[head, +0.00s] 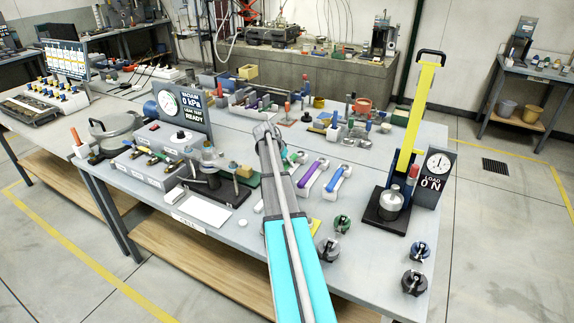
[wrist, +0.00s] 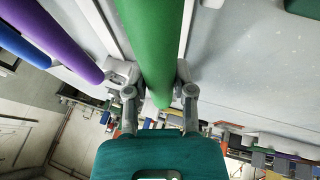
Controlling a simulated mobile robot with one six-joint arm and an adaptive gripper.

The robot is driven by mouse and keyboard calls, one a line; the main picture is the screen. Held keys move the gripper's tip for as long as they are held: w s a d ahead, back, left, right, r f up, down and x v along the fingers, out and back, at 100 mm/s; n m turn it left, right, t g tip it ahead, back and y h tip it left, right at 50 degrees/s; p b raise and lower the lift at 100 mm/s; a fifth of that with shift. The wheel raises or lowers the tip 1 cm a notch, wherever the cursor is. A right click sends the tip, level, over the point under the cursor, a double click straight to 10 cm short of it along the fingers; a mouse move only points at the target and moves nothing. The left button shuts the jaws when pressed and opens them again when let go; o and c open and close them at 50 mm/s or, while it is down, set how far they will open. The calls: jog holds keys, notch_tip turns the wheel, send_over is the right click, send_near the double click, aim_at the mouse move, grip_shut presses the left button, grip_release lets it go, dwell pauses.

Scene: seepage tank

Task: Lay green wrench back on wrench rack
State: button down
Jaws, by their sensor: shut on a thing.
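The green wrench (wrist: 150,40) runs down the middle of the wrist view as a thick green handle. My gripper (wrist: 160,92) is shut on it, with one grey finger on each side. In the head view my arm partly covers the green wrench (head: 296,157), and the fingertips cannot be made out. The purple wrench (head: 312,175) and blue wrench (head: 338,178) lie to its right on the pale supports of the wrench rack (head: 330,194). In the wrist view the purple wrench (wrist: 70,38) is left of the green one. Whether the green wrench touches the rack is unclear.
A press with a yellow lever (head: 418,115) and a load gauge (head: 437,168) stand to the right. A vacuum display (head: 180,103) and a black stand (head: 212,188) are on the left. Small round dark pieces (head: 414,282) sit near the front right table edge.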

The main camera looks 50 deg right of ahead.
jog(key=shift+f+b, duration=0.3)
jog(key=shift+c, duration=2)
grip_release()
jog(key=shift+r, duration=0.25)
notch_tip(320, 180, up, 8)
jog(key=p, duration=0.9)
jog(key=shift+r, duration=0.25)
jog(key=shift+s, duration=0.1)
